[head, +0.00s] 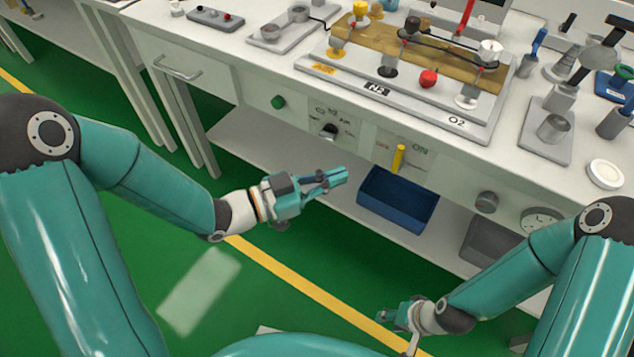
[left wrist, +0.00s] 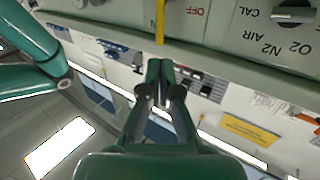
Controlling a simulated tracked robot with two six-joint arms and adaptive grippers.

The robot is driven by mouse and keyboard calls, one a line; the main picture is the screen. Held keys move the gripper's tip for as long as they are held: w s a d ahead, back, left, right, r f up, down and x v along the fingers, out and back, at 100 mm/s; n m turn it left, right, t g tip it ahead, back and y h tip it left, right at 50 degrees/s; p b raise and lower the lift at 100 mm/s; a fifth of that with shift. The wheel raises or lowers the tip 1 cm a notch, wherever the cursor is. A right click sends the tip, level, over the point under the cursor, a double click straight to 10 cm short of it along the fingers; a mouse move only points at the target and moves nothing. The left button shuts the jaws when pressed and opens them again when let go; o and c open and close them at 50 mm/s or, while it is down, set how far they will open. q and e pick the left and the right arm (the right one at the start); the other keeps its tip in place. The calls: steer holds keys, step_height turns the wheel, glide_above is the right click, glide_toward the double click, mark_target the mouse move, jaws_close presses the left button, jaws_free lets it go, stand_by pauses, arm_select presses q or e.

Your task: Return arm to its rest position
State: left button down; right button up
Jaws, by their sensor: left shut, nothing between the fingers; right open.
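My left gripper (head: 335,178) is at the middle of the head view, in front of the cart's front panel and apart from it. It is shut and empty. In the left wrist view its fingers (left wrist: 158,85) are together with nothing between them. My right gripper (head: 385,317) is low at the right of the head view, above the green floor and in front of the cart. It is small there; its fingers are apart and hold nothing.
The white cart (head: 240,60) carries a gas panel with a red knob (head: 428,78). A yellow lever (head: 398,158) sticks out of its front by the OFF and ON marks. A blue bin (head: 398,200) stands on the lower shelf. The floor (head: 250,290) before the cart is clear.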

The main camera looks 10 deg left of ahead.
arm_select(q)
step_height(320, 180, down, 18)
steer(key=s+f+n+g+y, duration=0.1)
steer(key=s+n+g+y, duration=0.15)
steer(key=n+y, duration=0.3)
steer(key=s+a+f+n+g+y, duration=0.2)
steer(key=s+a+f+n+g, duration=0.15)
steer(key=s+f, duration=0.25)
steer(key=s+a+f+n+g+y, duration=0.3)
steer(key=s+f+n+g, duration=0.15)
steer(key=f, duration=0.25)
step_height(320, 180, up, 18)
steer(key=s+p, duration=0.2)
steer(key=p, duration=1.5)
steer(key=shift+d+f+m+p, duration=0.15)
steer(key=shift+d+m+p, duration=0.15)
steer(key=shift+m, duration=0.05)
